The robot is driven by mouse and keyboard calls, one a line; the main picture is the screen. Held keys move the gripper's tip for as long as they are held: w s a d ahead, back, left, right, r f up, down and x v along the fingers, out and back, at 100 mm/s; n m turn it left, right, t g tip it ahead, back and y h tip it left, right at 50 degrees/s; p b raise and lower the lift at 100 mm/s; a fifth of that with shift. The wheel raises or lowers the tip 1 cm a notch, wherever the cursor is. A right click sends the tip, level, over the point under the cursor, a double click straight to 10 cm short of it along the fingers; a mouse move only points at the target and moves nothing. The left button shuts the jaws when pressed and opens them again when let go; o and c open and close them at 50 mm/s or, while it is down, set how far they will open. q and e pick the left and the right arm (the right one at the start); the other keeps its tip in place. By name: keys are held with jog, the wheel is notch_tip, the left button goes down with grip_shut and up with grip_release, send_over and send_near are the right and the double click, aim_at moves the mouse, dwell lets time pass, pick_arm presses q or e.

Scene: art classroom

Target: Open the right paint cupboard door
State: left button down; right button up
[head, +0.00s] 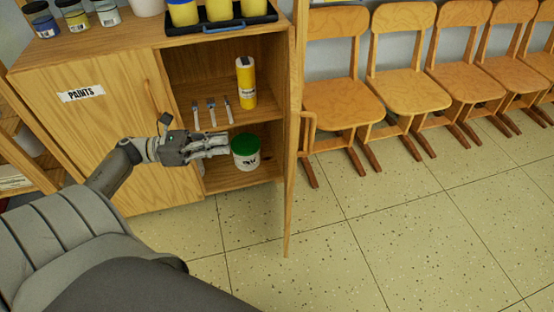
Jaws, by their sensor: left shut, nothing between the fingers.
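The paint cupboard (195,192) is wooden. Its right door (292,165) stands swung outward and shows almost edge-on, with its wooden handle (309,130) on the right side. The left door (95,128), labelled "PAINTS", is shut. My left gripper (226,145) is shut and empty, in front of the open right compartment and left of the open door, apart from it. It hides part of the lower shelf. My right gripper is not in view.
Inside stand a yellow bottle (246,83), several brushes or tools (212,112) and a white tub with a green lid (245,152). Paint jars (75,14) and a black tray (228,24) are on top. Wooden chairs (340,100) line the wall. The floor (420,235) at right is clear.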

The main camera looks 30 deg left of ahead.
pick_arm(q)
jog(key=w+d+m+g, duration=0.1)
jog(key=w+d, duration=0.5)
jog(key=d, duration=0.6)
jog(key=shift+w+d+r+m+g+h, duration=0.15)
jog(key=shift+d+r+m+g+h, duration=0.15)
jog(key=shift+m, duration=0.6)
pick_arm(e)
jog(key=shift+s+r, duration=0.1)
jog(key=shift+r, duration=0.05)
